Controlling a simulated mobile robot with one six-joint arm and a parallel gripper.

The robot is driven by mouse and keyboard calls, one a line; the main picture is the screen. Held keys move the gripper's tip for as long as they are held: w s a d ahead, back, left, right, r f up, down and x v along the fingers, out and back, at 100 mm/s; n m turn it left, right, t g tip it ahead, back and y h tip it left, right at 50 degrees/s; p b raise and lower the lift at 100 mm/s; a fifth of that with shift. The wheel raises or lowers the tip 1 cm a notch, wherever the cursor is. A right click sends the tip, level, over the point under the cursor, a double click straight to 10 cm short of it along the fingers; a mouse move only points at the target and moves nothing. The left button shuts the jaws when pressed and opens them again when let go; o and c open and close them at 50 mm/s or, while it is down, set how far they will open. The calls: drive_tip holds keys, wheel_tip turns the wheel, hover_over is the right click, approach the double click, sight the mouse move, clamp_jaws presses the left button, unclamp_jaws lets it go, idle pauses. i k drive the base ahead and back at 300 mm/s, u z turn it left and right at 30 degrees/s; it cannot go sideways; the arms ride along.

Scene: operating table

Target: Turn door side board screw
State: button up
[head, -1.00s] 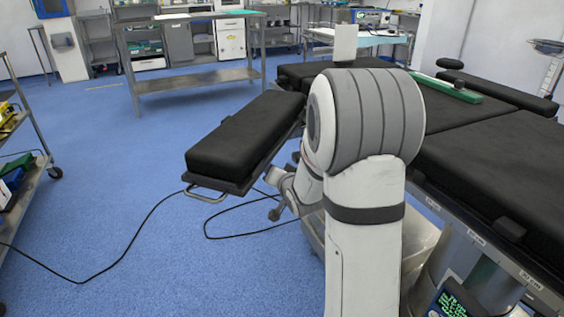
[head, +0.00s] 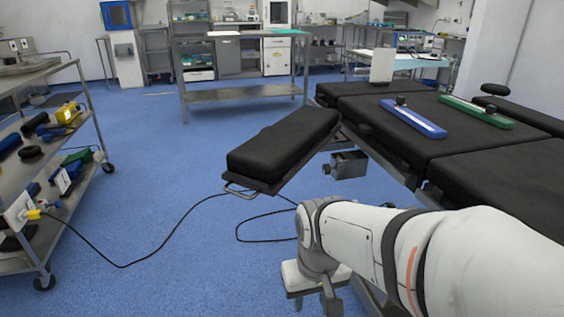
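The operating table (head: 480,140) has black pads and stands at the right. A small grey metal block (head: 346,164) sits low beside the joint of board and table. I cannot make out a separate screw. My white arm comes in from the lower right. Its wrist end, with my gripper (head: 325,295), is at the bottom middle, in front of and below the board, apart from it. The finger opening cannot be made out.
A blue-white splint-like board (head: 413,119) and a green one (head: 478,111) lie on the table. A metal cart (head: 75,195) with tools stands left. A black cable (head: 160,245) crosses the blue floor. A steel bench (head: 240,91) stands behind.

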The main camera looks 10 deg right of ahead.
sight(327, 167)
drive_tip(key=z, duration=0.2)
drive_tip(key=k, duration=0.25)
drive_tip(key=u, duration=1.5)
drive_tip(key=i, duration=3.25)
drive_tip(key=z, duration=3.15)
